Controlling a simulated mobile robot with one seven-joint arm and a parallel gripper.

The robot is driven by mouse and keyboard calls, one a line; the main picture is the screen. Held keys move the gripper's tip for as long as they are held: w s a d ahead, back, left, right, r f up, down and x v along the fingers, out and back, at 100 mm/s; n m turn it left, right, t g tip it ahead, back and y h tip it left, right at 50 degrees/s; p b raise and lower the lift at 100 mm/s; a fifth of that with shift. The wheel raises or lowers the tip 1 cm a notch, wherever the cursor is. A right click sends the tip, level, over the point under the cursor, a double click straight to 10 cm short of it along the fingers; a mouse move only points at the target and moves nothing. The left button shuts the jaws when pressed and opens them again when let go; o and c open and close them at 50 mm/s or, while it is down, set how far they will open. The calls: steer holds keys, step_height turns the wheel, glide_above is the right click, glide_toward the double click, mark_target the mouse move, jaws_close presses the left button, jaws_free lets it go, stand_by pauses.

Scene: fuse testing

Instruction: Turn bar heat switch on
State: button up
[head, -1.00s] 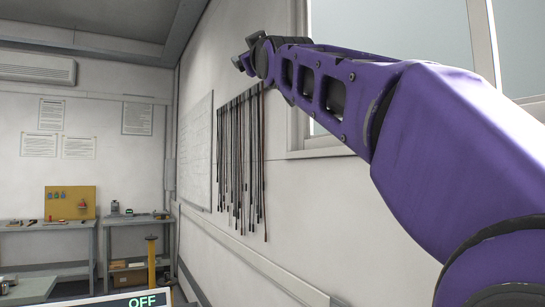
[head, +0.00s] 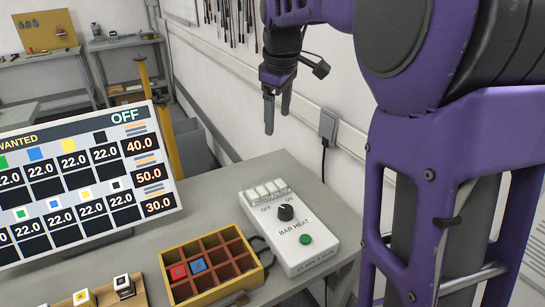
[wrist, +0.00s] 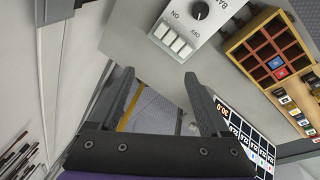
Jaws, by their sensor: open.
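The white bar heat box (head: 306,250) lies on the grey table near its right edge. Its black rotary knob (head: 286,212) sits between the OFF and ON labels; its exact pointing is too small to tell. A green round button (head: 305,239) is below the knob. My gripper (head: 277,115) points down, open and empty, above and behind the box's far end, apart from it. In the wrist view the open fingers (wrist: 165,105) frame empty space, with the knob (wrist: 200,10) at the top of the picture.
A wooden compartment tray (head: 250,262) with a red and a blue block stands left of the box. A monitor (head: 85,180) reads OFF at its top. A wall socket with cable (head: 328,128) is behind the table's right edge.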

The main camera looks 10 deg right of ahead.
steer(key=s+d+f+g, duration=0.2)
steer(key=s+f+g, duration=0.1)
steer(key=s+f, duration=0.2)
steer(key=b, duration=0.3)
glide_toward(285, 208)
steer(key=shift+y, duration=0.3)
step_height(285, 208, down, 9)
steer(key=shift+s+d+r, duration=0.1)
steer(key=shift+d, duration=0.05)
jaws_close()
